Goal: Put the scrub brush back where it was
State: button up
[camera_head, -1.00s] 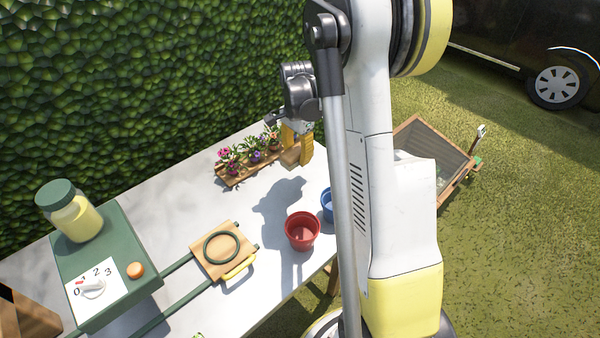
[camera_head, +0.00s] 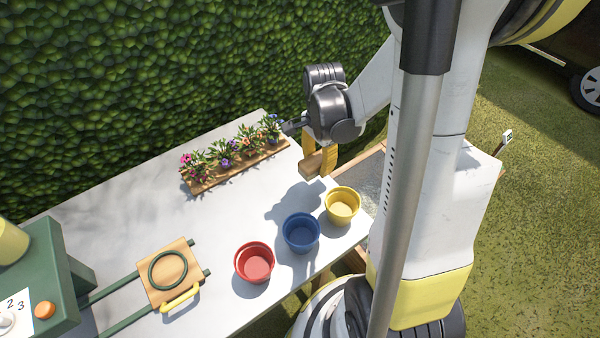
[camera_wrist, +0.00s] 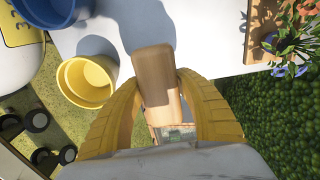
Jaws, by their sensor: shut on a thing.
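My gripper (camera_head: 320,160) has yellow fingers and is shut on the wooden scrub brush (camera_head: 312,166). It holds the brush above the far right end of the white table, clear of the surface. In the wrist view the brush's plain wooden back (camera_wrist: 156,75) sits between the two curved fingers (camera_wrist: 158,92). Its bristles are hidden. Below the brush in the wrist view, past the table edge, part of a wooden-framed box (camera_wrist: 172,132) shows on the ground.
A wooden tray of flowers (camera_head: 240,168) lies along the hedge side. Red (camera_head: 254,263), blue (camera_head: 301,233) and yellow (camera_head: 342,206) pots line the near edge. A green machine (camera_head: 42,270) with a wooden plate (camera_head: 168,272) stands at left. The table's middle is clear.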

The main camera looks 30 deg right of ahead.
aim_at(298, 177)
jog(key=w+f, duration=0.1)
jog(key=w, duration=0.1)
jog(key=w+a+f+b, duration=0.1)
jog(key=w, duration=0.1)
jog(key=w+a+f+b, duration=0.1)
jog(key=f, duration=0.1)
jog(key=shift+w+a, duration=0.25)
jog(key=shift+w, duration=0.15)
jog(key=shift+f+b, duration=1)
jog(key=shift+f, duration=0.85)
jog(key=shift+f, duration=0.1)
jog(key=shift+f, duration=0.15)
jog(key=o, duration=1.2)
jog(key=shift+o, duration=0.2)
